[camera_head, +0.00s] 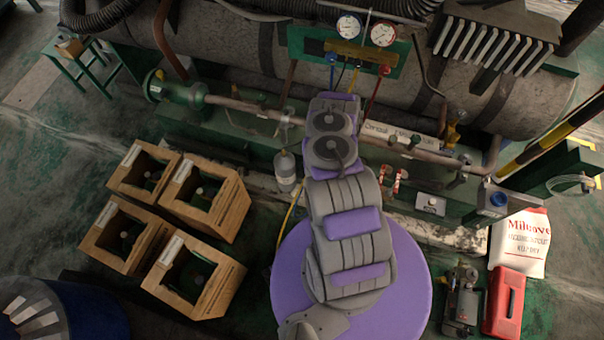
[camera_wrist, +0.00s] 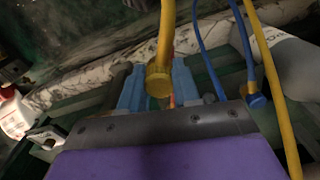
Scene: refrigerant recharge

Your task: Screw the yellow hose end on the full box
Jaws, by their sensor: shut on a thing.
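In the wrist view the yellow hose end (camera_wrist: 158,80) is a yellow cap-like fitting on a yellow hose that runs up out of the picture. It sits between the blue-grey fingers of my gripper (camera_wrist: 158,88), which is shut on it. In the head view my arm hides the gripper and the hose end. Wooden boxes (camera_head: 236,209), each with an open top and a dark green cylinder (camera_head: 198,198) inside, stand on the floor at the left. I cannot tell which box is the full one. No box shows in the wrist view.
A gauge panel (camera_head: 300,45) with two dials and several hoses stands at the back, before a large grey tank (camera_head: 235,45). A grey bottle (camera_head: 285,168) stands left of my arm.

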